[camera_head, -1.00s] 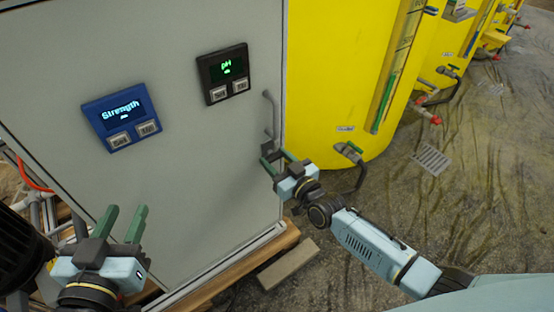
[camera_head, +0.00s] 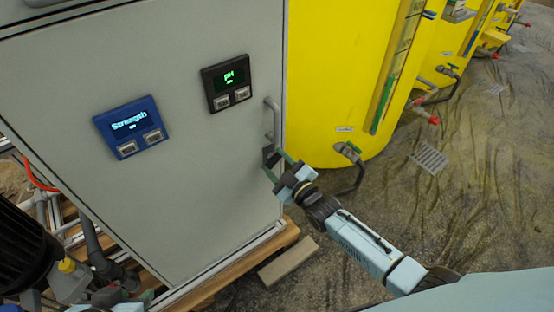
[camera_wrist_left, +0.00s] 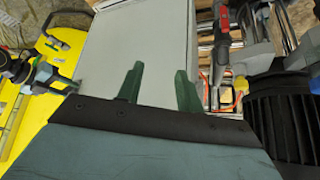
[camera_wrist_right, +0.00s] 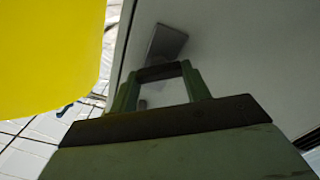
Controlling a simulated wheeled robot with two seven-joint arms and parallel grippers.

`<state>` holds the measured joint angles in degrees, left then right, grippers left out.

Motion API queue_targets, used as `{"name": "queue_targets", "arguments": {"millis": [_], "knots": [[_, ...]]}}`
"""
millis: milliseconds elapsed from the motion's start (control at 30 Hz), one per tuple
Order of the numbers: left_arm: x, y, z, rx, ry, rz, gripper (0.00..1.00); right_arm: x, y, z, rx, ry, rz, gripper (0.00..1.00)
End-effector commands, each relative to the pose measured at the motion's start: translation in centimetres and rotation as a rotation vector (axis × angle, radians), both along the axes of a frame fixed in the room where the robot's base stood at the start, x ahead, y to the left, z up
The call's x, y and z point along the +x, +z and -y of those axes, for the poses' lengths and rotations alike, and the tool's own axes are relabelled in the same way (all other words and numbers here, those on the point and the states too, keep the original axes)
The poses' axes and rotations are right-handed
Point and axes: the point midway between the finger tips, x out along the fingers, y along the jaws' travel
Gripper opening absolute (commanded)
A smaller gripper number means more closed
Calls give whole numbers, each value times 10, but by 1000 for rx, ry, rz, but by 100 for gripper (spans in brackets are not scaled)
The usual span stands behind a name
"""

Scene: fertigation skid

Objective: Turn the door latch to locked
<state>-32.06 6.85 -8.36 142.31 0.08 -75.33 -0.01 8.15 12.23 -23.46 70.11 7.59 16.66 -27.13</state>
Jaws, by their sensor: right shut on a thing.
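The grey cabinet door (camera_head: 190,165) is closed. The door latch (camera_head: 268,154), a small dark piece, sits near its right edge, below the grey handle (camera_head: 273,117). My right gripper (camera_head: 276,166) is at the latch, coming from the lower right. In the right wrist view its green fingers (camera_wrist_right: 160,85) stand on both sides of the dark latch (camera_wrist_right: 160,72) and are shut on it. The fingers partly hide the latch, so I cannot tell its exact angle.
A blue Strength display (camera_head: 130,126) and a black pH display (camera_head: 228,83) are on the door. Yellow tanks (camera_head: 335,70) stand right of the cabinet. A wooden base (camera_head: 225,277) lies under the cabinet. Pipes and a black motor (camera_head: 22,250) are at the left. Floor at right is open.

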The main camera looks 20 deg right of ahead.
Motion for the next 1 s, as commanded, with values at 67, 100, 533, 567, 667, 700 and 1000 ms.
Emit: {"name": "queue_targets", "arguments": {"millis": [67,100,533,567,667,700,1000], "knots": [[-10,-3,-4,14,6,-59,36,0,1,-1,-67,0,24,24],[-15,-5,-6,20,9,-86,36,0,1,-1,-102,-1,38,24],[-33,-13,-13,44,20,-190,36,-1,-2,-2,-485,0,178,24],[-33,-13,-13,43,20,-186,36,-1,-2,-2,-512,-1,188,24],[-29,-12,-12,38,18,-167,36,-1,-3,-2,-596,0,218,24],[-27,-12,-11,36,16,-156,36,-1,-3,-2,-628,0,230,24],[-8,-5,-3,12,5,-52,36,-1,-4,-2,-820,0,299,24]]}}
